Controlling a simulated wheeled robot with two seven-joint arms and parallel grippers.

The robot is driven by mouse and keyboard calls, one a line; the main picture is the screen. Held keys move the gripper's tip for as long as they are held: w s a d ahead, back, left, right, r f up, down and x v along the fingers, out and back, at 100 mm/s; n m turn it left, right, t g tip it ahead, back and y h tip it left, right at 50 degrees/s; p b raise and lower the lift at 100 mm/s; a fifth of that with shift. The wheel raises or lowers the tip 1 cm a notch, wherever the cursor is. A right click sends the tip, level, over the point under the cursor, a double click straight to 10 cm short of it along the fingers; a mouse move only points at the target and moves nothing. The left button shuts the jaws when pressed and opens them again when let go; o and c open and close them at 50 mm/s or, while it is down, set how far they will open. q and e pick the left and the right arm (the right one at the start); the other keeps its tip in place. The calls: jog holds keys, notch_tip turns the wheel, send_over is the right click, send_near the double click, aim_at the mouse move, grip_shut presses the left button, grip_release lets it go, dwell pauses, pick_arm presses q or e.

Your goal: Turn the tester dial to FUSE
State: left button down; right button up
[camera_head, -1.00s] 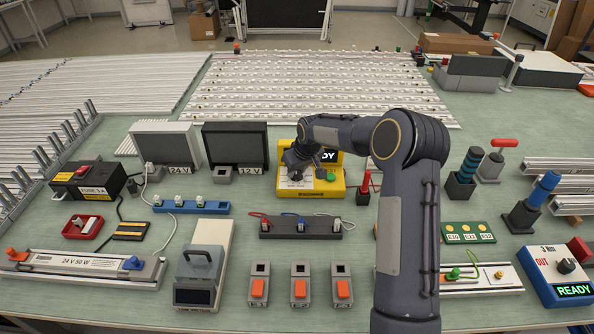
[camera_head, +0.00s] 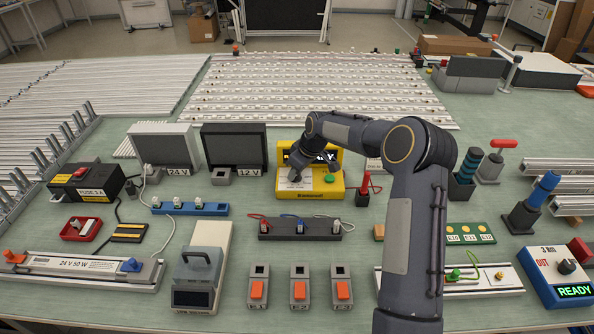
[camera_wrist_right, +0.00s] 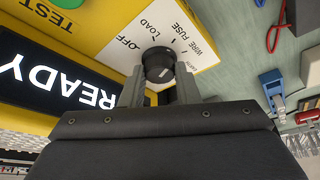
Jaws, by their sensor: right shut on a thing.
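The yellow tester (camera_head: 322,195) stands on the bench in the middle of the head view. In the wrist view its white dial plate (camera_wrist_right: 125,45) reads OFF, LOAD, WIRE and FUSE around a round black dial (camera_wrist_right: 158,62). My right gripper (camera_wrist_right: 160,88) is shut on the dial, one finger on each side. I cannot tell which word the dial points at. The tester's screen (camera_wrist_right: 60,80) reads READY. In the head view my right gripper (camera_head: 297,176) reaches down onto the tester's top and hides the dial. My left gripper is not in view.
A green button (camera_head: 329,178) sits on the tester's right side. A red-handled part (camera_head: 363,190) stands close to its right. A dark holder with several plugs and cables (camera_head: 300,229) lies in front. The 12 V box (camera_head: 234,147) stands to the left.

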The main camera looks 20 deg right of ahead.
aim_at(305, 184)
jog(key=o, duration=1)
jog(key=shift+c, duration=0.2)
jog(key=b+v, duration=0.1)
jog(key=v, duration=0.7)
jog(key=shift+f, duration=0.1)
